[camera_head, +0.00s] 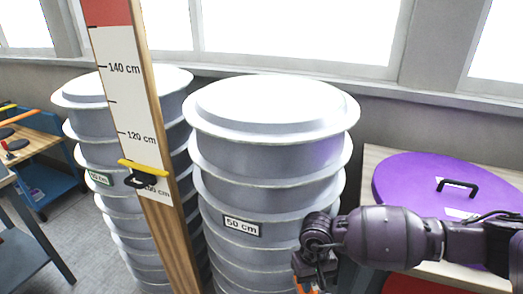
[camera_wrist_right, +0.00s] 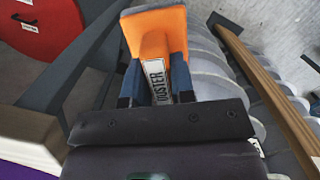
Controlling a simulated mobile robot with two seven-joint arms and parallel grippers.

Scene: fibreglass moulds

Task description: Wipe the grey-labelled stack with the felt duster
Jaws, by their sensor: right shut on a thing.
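The stack with the grey-framed "50 cm" label (camera_head: 243,227) is a tall pile of light grey, flanged round moulds (camera_head: 268,160) in the middle of the head view. My right gripper (camera_head: 312,284) is low at the stack's right front side. In the right wrist view my right gripper (camera_wrist_right: 157,85) is shut on the orange felt duster (camera_wrist_right: 155,35), whose handle label reads "DUSTER". The duster points away from the gripper, with the stack's rims (camera_wrist_right: 215,65) close on its right. Whether it touches them I cannot tell. My left gripper is out of view.
A second stack (camera_head: 90,150) with a green label stands to the left. A wooden measuring post (camera_head: 160,170) with a yellow-and-black slider stands in front, between the stacks. A purple lid (camera_head: 410,185) with a black handle lies on a table at right. A blue cart (camera_head: 60,180) is far left.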

